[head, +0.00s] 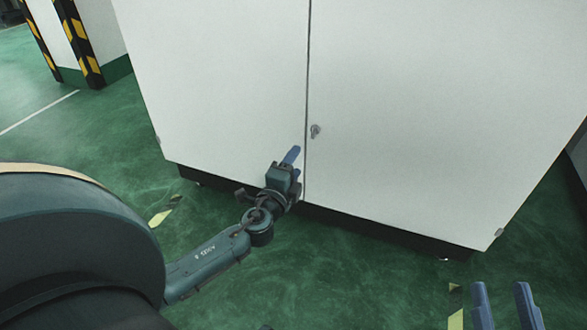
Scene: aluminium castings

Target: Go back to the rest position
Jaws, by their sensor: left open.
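My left arm comes in from the left, and my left gripper (291,156) is in front of the white cabinet, near the lower part of the seam between its doors. Its blue fingers show nearly edge-on, and it is open with nothing seen in it. I cannot tell whether it touches the cabinet. My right gripper (505,304) shows at the bottom right edge as two blue fingers standing apart. It is open, with nothing between the visible parts of the fingers.
A large white two-door cabinet (420,110) on a dark base fills the middle, its doors shut. A small handle (315,131) sits beside the seam. A pillar with yellow-black stripes (82,45) stands at the back left. Green floor (350,280) is clear in front.

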